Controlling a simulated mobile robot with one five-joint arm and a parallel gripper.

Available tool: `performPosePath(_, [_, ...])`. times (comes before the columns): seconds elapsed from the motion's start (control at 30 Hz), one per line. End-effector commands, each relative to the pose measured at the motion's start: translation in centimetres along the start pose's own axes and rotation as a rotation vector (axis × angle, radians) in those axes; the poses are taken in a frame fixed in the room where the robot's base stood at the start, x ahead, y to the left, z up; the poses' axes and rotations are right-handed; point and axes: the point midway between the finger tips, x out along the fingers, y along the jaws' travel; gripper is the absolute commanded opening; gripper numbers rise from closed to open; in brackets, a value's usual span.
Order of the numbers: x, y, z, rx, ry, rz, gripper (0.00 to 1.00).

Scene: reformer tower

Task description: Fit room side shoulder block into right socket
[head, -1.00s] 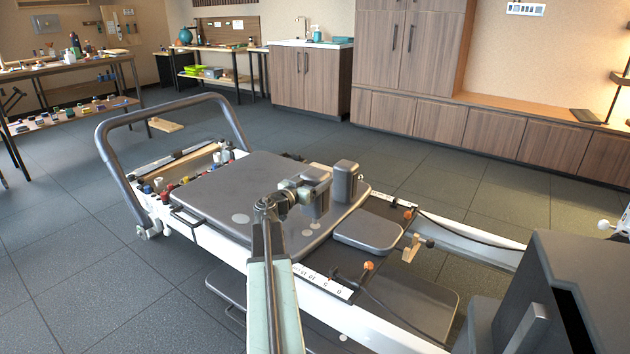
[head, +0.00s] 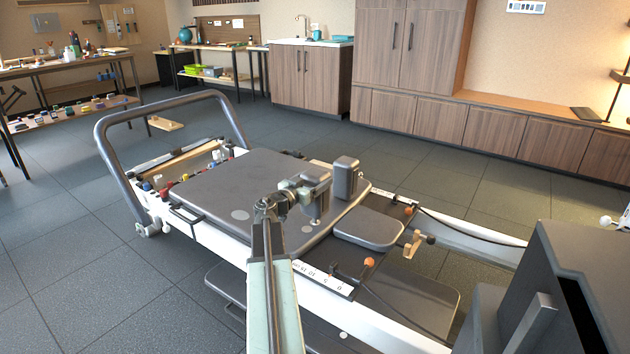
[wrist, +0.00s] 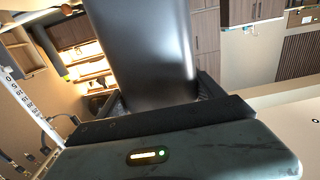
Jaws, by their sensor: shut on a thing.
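My gripper (head: 302,192) is shut on a dark grey shoulder block (head: 320,190), held upright over the front right part of the grey carriage pad (head: 222,188). A short light post shows under the block, close to the pad; I cannot tell whether it touches or enters a socket. A second dark shoulder block (head: 345,178) stands upright just right of it. In the wrist view the held block (wrist: 145,45) fills the middle between my gripper's dark fingers (wrist: 155,105). The socket opening is not clearly visible. Pale discs lie on the pad, one at its front left.
A grey headrest pad (head: 368,230) lies right of the carriage. Orange-topped posts (head: 369,263) and a wooden piece (head: 413,243) stand near the rails. A dark box-like piece (head: 575,275) fills the lower right. Open floor lies behind the reformer.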

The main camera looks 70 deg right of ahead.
Motion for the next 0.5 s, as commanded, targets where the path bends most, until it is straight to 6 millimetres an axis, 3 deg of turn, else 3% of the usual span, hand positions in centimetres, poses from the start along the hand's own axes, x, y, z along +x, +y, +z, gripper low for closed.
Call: performPosePath(0.5, [0.0,0.0,1.5,-0.001,0.001,0.000,0.04])
